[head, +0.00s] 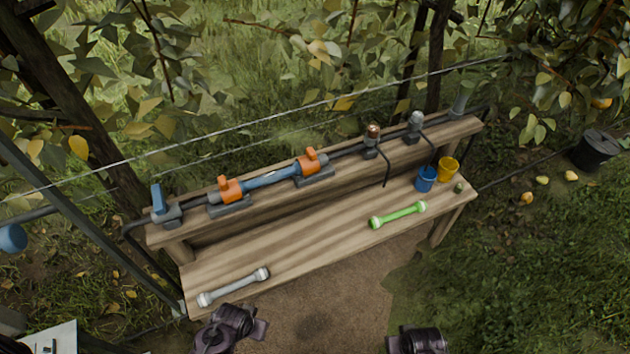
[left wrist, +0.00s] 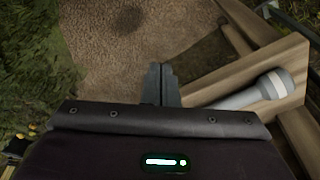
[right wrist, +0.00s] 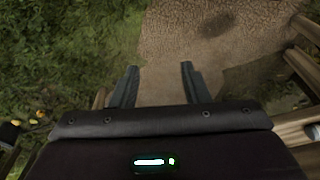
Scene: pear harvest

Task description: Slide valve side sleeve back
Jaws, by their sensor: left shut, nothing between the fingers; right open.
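A pipe run lies along the raised back shelf of the bench in the head view. At its left end is a valve with a blue lever (head: 160,204). Right of it come an orange-handled sleeve (head: 230,189), a blue pipe section (head: 270,178) and a second orange-handled sleeve (head: 311,162). Which sleeve counts as valve side is not marked; the left one is nearer the blue lever. My left gripper (left wrist: 160,84) is shut and empty, in front of the bench's left end. My right gripper (right wrist: 158,84) is open and empty over the ground, right of the left one. Neither touches the pipe.
A grey tube with pale ends (head: 233,287) lies on the lower bench (head: 300,240) at left, and a green one (head: 398,214) at right. A blue cup (head: 426,179) and a yellow cup (head: 448,169) stand at the right end. The bench middle is clear.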

